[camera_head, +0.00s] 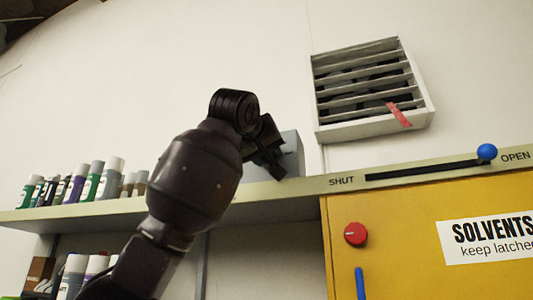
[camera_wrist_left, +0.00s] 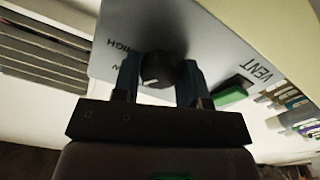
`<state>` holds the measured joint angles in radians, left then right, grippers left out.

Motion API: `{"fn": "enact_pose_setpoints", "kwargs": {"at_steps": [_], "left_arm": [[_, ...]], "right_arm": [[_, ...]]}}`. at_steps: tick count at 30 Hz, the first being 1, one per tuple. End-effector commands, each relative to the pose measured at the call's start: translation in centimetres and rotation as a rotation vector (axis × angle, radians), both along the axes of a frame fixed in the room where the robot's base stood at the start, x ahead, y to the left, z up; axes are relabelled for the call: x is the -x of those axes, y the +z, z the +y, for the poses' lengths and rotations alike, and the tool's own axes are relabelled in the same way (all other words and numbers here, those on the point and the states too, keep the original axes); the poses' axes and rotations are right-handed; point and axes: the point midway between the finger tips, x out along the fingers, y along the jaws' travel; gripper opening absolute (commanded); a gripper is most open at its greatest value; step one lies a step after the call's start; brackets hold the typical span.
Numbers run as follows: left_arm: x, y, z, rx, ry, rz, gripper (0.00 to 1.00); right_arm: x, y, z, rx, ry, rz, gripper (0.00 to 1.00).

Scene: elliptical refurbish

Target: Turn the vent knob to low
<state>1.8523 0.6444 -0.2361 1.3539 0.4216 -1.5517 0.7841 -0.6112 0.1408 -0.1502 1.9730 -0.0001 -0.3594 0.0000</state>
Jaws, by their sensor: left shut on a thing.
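The vent control is a grey box (camera_head: 291,153) on the shelf, partly behind my left gripper (camera_head: 270,163) in the head view. In the left wrist view the box face (camera_wrist_left: 180,30) carries the words VENT and HIGH, and another label is mostly hidden by a finger. The dark round vent knob (camera_wrist_left: 157,70) sits between the two fingers of my left gripper (camera_wrist_left: 159,78), which is shut on it. A small pale mark shows on the knob; its exact setting is hard to read. A green button (camera_wrist_left: 232,94) is beside the knob. My right gripper is not in view.
A louvred wall vent (camera_head: 370,88) with a red ribbon (camera_head: 399,114) is above. Several bottles (camera_head: 95,183) stand on the shelf at left. At right, a blue-knobbed slider (camera_head: 487,151) marked SHUT and OPEN runs above a yellow cabinet (camera_head: 400,225) with a red knob (camera_head: 355,234).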

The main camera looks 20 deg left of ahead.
Motion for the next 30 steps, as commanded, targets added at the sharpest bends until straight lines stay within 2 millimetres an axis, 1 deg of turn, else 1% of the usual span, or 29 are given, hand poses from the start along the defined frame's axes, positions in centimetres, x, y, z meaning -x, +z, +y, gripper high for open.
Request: {"fn": "enact_pose_setpoints", "kwargs": {"at_steps": [4,10,25,26,30], "left_arm": [[-0.06,-0.13,-0.06,-0.073,0.000,0.001,0.16],[-0.07,-0.13,-0.05,-0.129,0.000,0.000,0.16],[-0.08,-0.15,-0.05,-0.145,0.001,-0.001,0.16],[-0.08,-0.15,-0.03,-0.145,0.001,-0.001,0.44],[-0.06,-0.11,-0.03,-0.145,0.000,-0.002,0.65]], "right_arm": [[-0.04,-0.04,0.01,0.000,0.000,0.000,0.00],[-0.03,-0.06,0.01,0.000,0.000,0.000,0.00],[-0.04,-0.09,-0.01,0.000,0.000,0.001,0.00],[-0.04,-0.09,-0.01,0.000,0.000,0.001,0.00],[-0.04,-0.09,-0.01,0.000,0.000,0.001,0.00]]}}
